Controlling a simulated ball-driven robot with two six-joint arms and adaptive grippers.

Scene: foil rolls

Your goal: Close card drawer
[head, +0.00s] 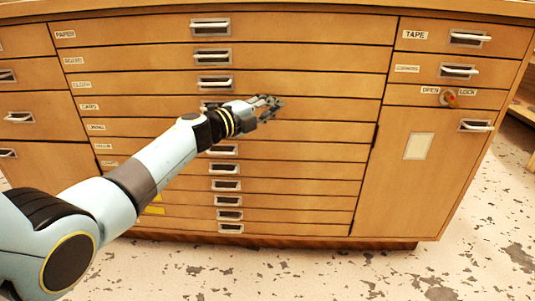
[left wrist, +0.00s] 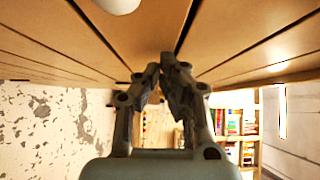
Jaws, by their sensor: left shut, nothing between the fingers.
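The card drawer (head: 330,108) is a wide wooden front in the middle column of the cabinet, with a small label at its left end that seems to read "CARDS". It looks flush or nearly flush with its neighbours; I cannot tell whether a small gap remains. My left gripper (head: 270,103) is in front of this drawer, right of its handle, and my wrist partly covers the handle. The left gripper's fingers are together and empty, and show in the left wrist view (left wrist: 167,68) beside the wooden fronts. I cannot tell whether they touch the wood. My right gripper is out of view.
Other drawers with metal handles lie above and below. At right are a tape drawer (head: 430,36), an open/lock knob (head: 450,99) and a larger door (head: 400,190). The speckled floor (head: 470,250) in front is clear. Shelves with books (left wrist: 235,122) show in the left wrist view.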

